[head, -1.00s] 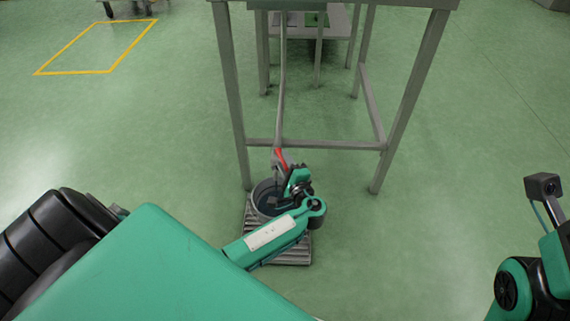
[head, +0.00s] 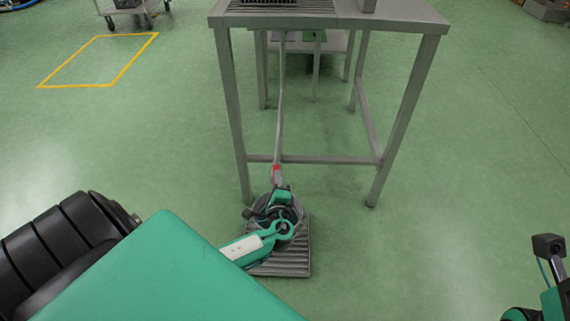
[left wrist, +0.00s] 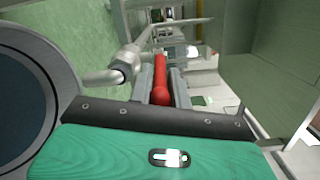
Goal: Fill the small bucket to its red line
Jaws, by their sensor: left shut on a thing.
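The small bucket (head: 297,207) stands on the grate under the tap and is mostly hidden behind my left gripper (head: 277,188) in the head view. In the left wrist view the bucket (left wrist: 62,75) is at the left, with a grey rim and a dark inside. Its red line and water level cannot be made out. The metal tap (left wrist: 128,58) has a bent spout toward the bucket; no stream is clearly visible. Its red lever (left wrist: 160,82) lies between the fingers of my left gripper, which is shut on it. My right gripper is out of frame.
A grey ribbed grate (head: 288,264) lies on the floor under the bucket. A grey metal table (head: 385,22) stands behind, its legs close to the tap, with a thin vertical pipe (head: 281,105). A yellow floor marking (head: 120,77) is at the far left. Open green floor lies on both sides.

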